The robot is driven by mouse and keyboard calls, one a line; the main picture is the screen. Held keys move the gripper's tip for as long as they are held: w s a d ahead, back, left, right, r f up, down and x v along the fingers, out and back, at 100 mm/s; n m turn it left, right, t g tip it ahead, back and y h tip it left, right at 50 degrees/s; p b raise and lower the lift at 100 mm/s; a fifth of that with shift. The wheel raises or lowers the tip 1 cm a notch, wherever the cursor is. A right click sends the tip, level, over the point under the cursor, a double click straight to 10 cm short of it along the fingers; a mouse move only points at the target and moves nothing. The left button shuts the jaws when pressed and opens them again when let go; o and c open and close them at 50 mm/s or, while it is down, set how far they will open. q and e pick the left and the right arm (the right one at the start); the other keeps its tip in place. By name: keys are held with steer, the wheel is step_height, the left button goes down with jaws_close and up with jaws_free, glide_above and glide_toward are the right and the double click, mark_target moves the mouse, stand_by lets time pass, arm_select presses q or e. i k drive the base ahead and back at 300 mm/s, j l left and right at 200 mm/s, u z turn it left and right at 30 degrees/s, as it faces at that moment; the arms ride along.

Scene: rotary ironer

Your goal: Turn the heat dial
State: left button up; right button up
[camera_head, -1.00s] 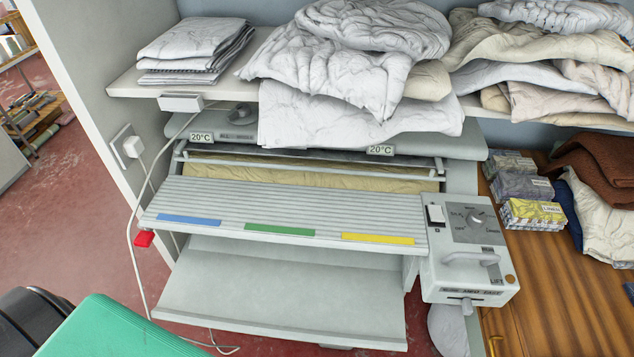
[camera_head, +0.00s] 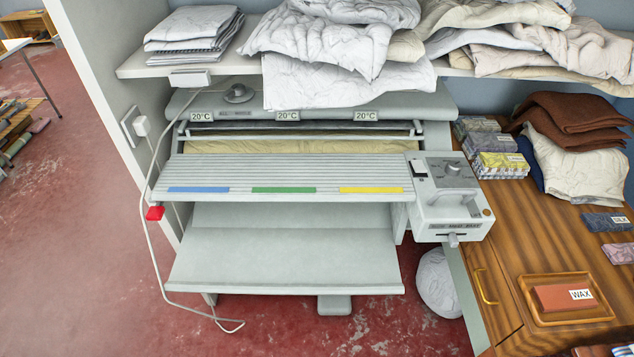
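The rotary ironer (camera_head: 290,177) stands in the middle of the view, with a slatted front board marked blue, green and yellow. Its control box (camera_head: 448,205) is at the right end. The heat dial (camera_head: 453,169) is a grey knob on a dark plate on top of that box; its pointer setting is too small to read. A white rocker switch (camera_head: 419,168) is left of the dial, and a lever handle (camera_head: 466,198) is in front of it. Three temperature displays along the back read 20°C. Neither of my grippers shows.
A shelf (camera_head: 150,68) with folded and heaped linen overhangs the ironer. A wooden counter (camera_head: 545,235) at the right holds cloth bundles, folded fabric and a wax tray (camera_head: 560,315). A white cord (camera_head: 150,245) hangs at the left. The red floor in front is open.

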mark_target(453, 168)
steer(key=l+z, duration=0.7)
